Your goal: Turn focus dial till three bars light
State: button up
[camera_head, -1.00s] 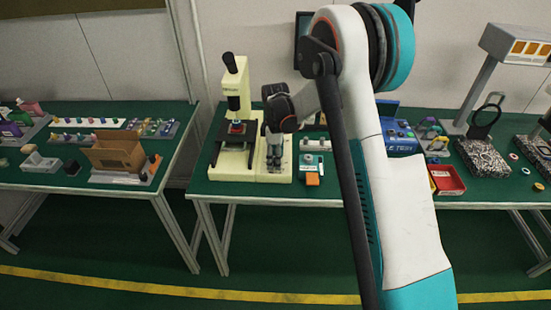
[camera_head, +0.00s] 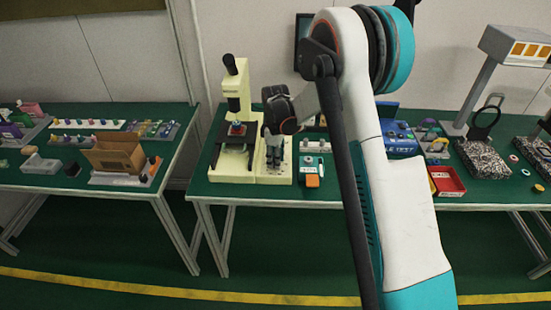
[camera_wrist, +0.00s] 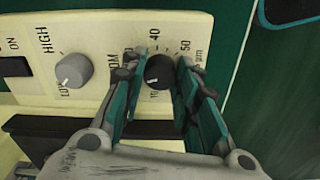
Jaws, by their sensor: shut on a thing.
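A cream microscope-like instrument (camera_head: 233,165) stands on the green table, with a dark stage and an upright black tube. In the wrist view its cream panel carries a black dial (camera_wrist: 160,71) with a white mark at its lower left. Printed figures, including 40 and 50 µm, ring the dial. My gripper (camera_wrist: 157,77) has one teal-and-grey finger on each side of the dial and is shut on it. In the head view my gripper (camera_head: 275,158) points down at the instrument's right part. The fingers hide part of the panel print. I cannot make out any lit bars.
A grey LOW–HIGH knob (camera_wrist: 73,71) and a black ON switch (camera_wrist: 14,67) sit left of the dial. Another table with a cardboard box (camera_head: 117,153) stands left.

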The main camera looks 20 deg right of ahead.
jog(key=m, duration=0.5)
jog(key=shift+m, duration=2.1)
jog(key=o, duration=1.1)
jog(key=shift+c, duration=0.2)
notch_tip(320, 180, up, 12)
